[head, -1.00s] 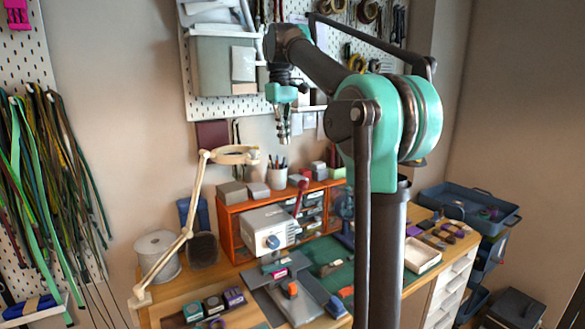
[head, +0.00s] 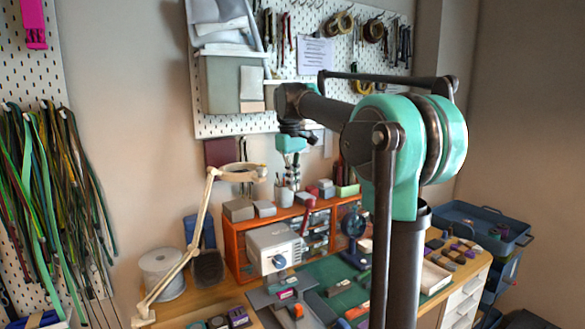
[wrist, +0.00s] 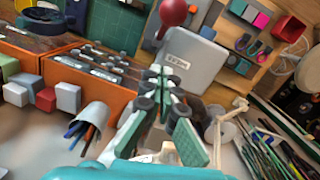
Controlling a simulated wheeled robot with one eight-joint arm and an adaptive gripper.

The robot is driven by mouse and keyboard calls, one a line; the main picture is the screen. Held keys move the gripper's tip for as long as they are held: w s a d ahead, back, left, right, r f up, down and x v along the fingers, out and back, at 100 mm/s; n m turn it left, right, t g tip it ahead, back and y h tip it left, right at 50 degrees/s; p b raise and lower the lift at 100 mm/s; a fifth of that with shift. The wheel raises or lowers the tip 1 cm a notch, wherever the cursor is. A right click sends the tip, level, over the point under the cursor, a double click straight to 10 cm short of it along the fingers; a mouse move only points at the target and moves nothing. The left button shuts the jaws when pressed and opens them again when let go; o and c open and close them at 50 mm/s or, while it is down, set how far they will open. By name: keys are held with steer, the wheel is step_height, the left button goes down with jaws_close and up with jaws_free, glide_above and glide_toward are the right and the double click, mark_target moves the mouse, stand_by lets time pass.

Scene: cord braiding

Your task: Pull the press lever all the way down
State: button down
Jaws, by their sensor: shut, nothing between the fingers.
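The press (head: 274,247) is a light grey box with a blue-grey round knob on its front, standing on the desk in front of the orange shelf unit. Its lever has a dark red ball knob (head: 308,200) and appears raised. In the wrist view the red knob (wrist: 173,12) is near the top edge, beside the press's grey top (wrist: 190,60). My gripper (head: 291,184) points down above and behind the press, apart from the lever. In the wrist view my gripper (wrist: 163,78) is shut and empty, and the knob lies beyond its fingertips.
The orange shelf unit (head: 236,248) carries grey boxes and a pen cup (head: 284,193) close to my gripper. A cream lamp arm (head: 192,240) reaches up at the left. A green mat (head: 325,275) with small parts lies right of the press. The pegboard (head: 215,125) is behind.

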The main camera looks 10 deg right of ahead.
steer(key=s, duration=0.1)
steer(key=s+d+f, duration=0.1)
steer(key=s+d, duration=0.1)
steer(key=shift+s+d+f, duration=0.15)
steer(key=shift+f, duration=0.2)
steer(key=shift+s, duration=0.1)
